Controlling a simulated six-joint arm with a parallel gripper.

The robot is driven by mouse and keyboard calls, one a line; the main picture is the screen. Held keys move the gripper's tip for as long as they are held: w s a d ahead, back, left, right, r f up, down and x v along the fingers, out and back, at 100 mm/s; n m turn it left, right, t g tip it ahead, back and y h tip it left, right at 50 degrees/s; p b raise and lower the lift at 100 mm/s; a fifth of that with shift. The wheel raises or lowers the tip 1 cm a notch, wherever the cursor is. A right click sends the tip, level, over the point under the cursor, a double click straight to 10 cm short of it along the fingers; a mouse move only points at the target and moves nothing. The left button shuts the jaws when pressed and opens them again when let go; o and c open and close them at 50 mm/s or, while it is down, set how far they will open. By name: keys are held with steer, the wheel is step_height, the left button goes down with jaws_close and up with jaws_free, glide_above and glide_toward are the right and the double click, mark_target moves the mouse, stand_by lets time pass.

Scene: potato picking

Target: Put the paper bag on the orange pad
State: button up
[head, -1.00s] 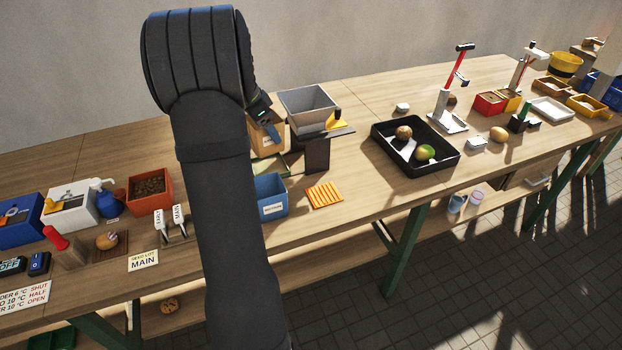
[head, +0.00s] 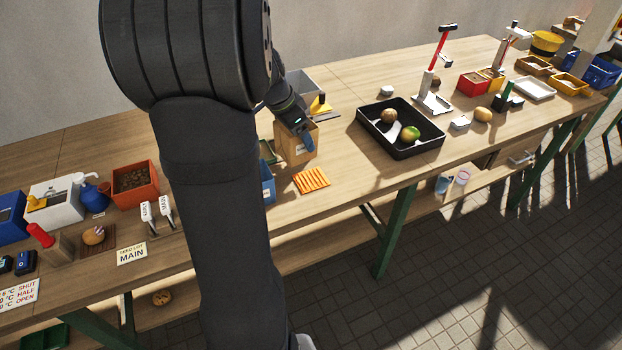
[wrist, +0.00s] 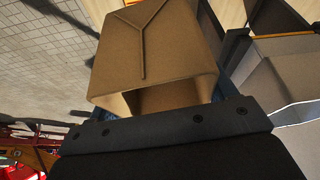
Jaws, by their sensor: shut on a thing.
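The paper bag (head: 291,151) is brown with an open top, and stands upright just behind the orange pad in the head view. My gripper (head: 302,134) is shut on the bag's upper part, with one finger in front of its wall. In the wrist view the bag (wrist: 150,45) fills the space beyond the dark gripper body, its fold lines and opening visible. The ridged orange pad (head: 311,180) lies flat and bare near the table's front edge. How far the bag is above the table is hard to tell.
A blue bin (head: 268,186) is just left of the pad, partly behind my arm. A grey hopper (head: 302,80) stands behind the bag. A black tray (head: 420,152) with a potato and a greenish one is to the right. Table right of the pad is clear.

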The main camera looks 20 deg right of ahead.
steer(key=s+d+m+g, duration=0.2)
steer(key=s+d+m, duration=0.4)
steer(key=s+d, duration=0.4)
steer(key=shift+w+a+f, duration=1.05)
steer(key=shift+w+f, duration=0.45)
steer(key=shift+f, duration=0.25)
steer(key=shift+w+a+f, duration=1)
steer(key=shift+w+f, duration=0.55)
steer(key=shift+f, duration=0.15)
steer(key=shift+w+a+f, duration=1.05)
steer(key=shift+w+f, duration=0.45)
steer(key=shift+f, duration=0.25)
steer(key=shift+f, duration=0.1)
steer(key=o, duration=1)
steer(key=v, duration=1.2)
steer(key=shift+w, duration=0.15)
